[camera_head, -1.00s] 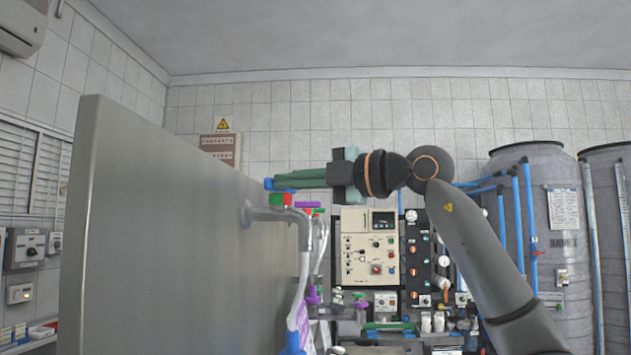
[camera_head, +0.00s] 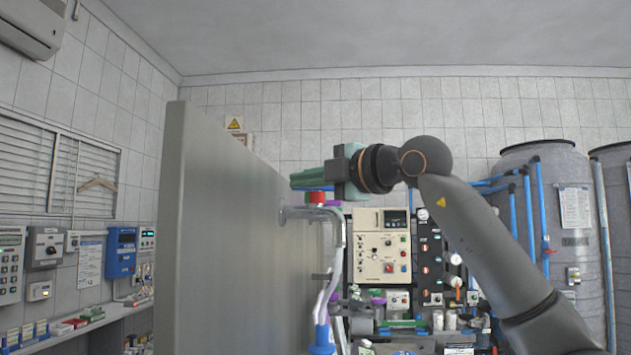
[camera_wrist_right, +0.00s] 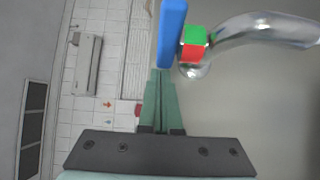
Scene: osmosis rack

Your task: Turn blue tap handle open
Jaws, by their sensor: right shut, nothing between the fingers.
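The blue tap handle (camera_wrist_right: 171,32) shows in the right wrist view as a flat blue bar ahead of the fingertips. A block with green and red faces (camera_wrist_right: 193,46) sits beside it, at the end of a curved metal pipe (camera_wrist_right: 262,29). My right gripper (camera_wrist_right: 160,74) is shut and empty, with its green fingertips at or very close to the handle's near end; I cannot tell if they touch. In the head view my right gripper (camera_head: 293,181) points left, above the red part of the tap (camera_head: 317,198). Its fingers hide most of the handle there. My left gripper is not in view.
A large grey panel (camera_head: 225,230) stands left of the tap, close to my right fingertips. A control box (camera_head: 381,246) and pipework are behind. Grey tanks (camera_head: 550,215) stand at the right. Wall devices and a shelf (camera_head: 105,320) are at the left.

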